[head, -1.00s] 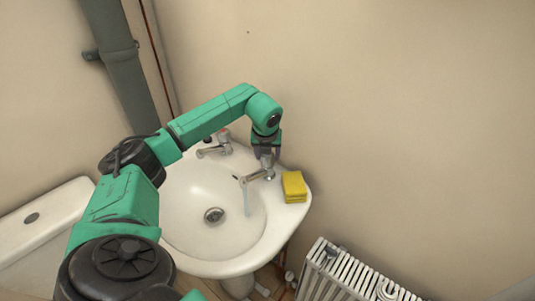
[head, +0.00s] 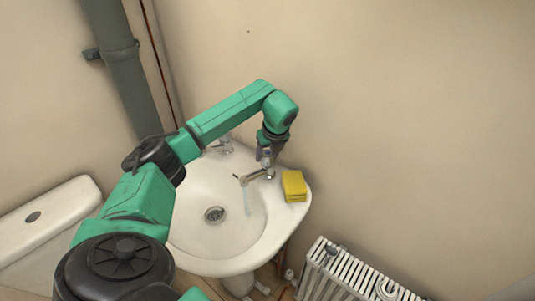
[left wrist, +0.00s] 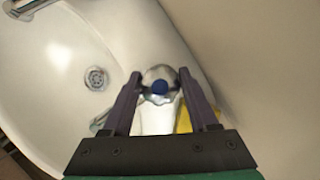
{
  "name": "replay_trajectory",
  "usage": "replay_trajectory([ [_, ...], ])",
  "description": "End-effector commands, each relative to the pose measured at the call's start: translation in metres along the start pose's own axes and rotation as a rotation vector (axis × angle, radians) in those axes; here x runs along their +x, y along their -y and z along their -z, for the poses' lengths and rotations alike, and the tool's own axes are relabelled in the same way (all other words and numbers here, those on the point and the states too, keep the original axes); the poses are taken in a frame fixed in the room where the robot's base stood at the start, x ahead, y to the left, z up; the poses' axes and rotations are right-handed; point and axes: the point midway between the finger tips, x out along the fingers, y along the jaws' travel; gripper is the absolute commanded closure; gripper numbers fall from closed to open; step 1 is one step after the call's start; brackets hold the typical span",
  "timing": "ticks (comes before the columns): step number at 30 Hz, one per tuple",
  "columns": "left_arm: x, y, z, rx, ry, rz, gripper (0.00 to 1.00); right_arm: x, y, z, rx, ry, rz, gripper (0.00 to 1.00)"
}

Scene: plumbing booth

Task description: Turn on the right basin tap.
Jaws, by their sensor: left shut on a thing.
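The right basin tap (head: 257,175) is chrome and stands at the right rear of the white basin (head: 187,210). In the left wrist view the top of the tap's handle (left wrist: 160,74) shows a blue dot. My left gripper (head: 265,160) comes down on the tap from above. In the left wrist view its two fingers (left wrist: 159,93) are shut on the handle, one on each side. In the head view the gripper hides part of the handle. My right gripper is not in view.
A yellow sponge (head: 294,186) lies on the basin rim just right of the tap. The left tap (head: 225,145) is partly behind my arm. A white radiator (head: 345,275) stands at lower right, a cistern (head: 45,225) at left. The wall is close behind the basin.

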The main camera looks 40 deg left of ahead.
Motion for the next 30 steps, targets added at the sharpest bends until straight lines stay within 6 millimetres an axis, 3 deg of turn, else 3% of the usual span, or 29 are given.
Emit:
replay_trajectory([
  [6,-0.003,0.001,-0.004,-0.005,0.009,0.01,0.96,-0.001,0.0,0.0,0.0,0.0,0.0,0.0],
  [7,-0.003,0.001,-0.004,-0.005,0.009,0.01,0.37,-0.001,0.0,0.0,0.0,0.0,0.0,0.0],
  [9,-0.003,0.001,-0.004,-0.004,0.008,0.009,0.1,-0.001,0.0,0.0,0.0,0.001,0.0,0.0],
  [18,-0.001,0.001,-0.001,0.0,0.003,0.004,0.1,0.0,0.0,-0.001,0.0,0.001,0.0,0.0],
  [22,-0.01,0.001,-0.001,0.0,0.003,0.006,0.1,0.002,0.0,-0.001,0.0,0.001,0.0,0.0],
  [26,-0.034,0.001,-0.001,0.0,0.005,0.008,0.1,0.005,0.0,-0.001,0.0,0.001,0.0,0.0],
  [30,-0.073,0.002,-0.001,0.0,0.006,0.011,0.1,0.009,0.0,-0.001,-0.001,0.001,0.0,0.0],
])
